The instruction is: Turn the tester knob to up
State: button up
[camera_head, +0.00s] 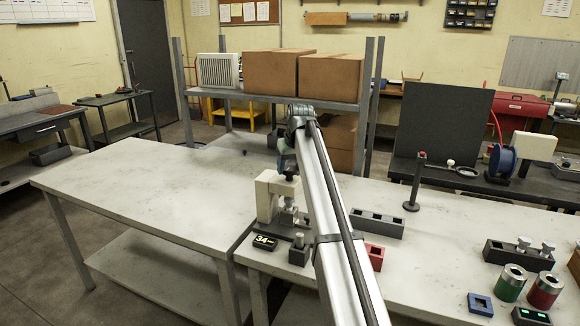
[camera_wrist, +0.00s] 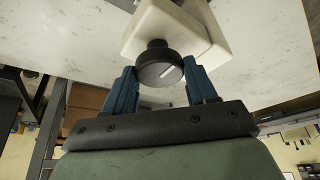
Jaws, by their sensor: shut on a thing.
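The tester is a cream, bracket-shaped press (camera_head: 268,196) on a dark base, left of my arm in the head view; it also shows as a pale block (camera_wrist: 172,28) in the wrist view. Its knob (camera_wrist: 158,65) is round and black, with a short white line on its face that lies slanted in the wrist view. My gripper (camera_wrist: 162,80) has blue fingers on both sides of the knob and is shut on it. In the head view the knob (camera_head: 291,173) shows as a dark piece at the tester's top. My arm hides part of the tester's right side.
A small display (camera_head: 264,242) reading 34 and a dark block (camera_head: 299,250) stand before the tester. Right of my arm are a grey slotted block (camera_head: 376,223), a black post (camera_head: 414,185) and a red block (camera_head: 374,257). The left tabletop (camera_head: 140,190) is clear.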

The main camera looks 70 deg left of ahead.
jog(key=shift+c, duration=0.5)
jog(key=shift+n, duration=0.4)
jog(key=n+g, duration=0.1)
jog(key=n, duration=0.2)
jog(key=shift+w+a+n+g, duration=0.1)
jog(key=shift+w+n+g, duration=0.05)
jog(key=shift+n+g, duration=0.25)
jog(key=n+g, duration=0.1)
jog(key=n, duration=0.1)
jog(key=n+h, duration=0.1)
jog(key=n, duration=0.2)
jog(key=shift+w+a+g+h, duration=0.1)
jog(key=shift+w+g+h, duration=0.05)
jog(key=shift+g+h, duration=0.2)
jog(key=n+h, duration=0.1)
jog(key=n, duration=0.2)
jog(key=n+g, duration=0.1)
jog(key=n, duration=0.1)
jog(key=shift+a+n+h, duration=0.15)
jog(key=shift+n+h, duration=0.2)
jog(key=shift+n, duration=0.05)
jog(key=shift+n+h, duration=0.9)
jog(key=shift+n, duration=1.4)
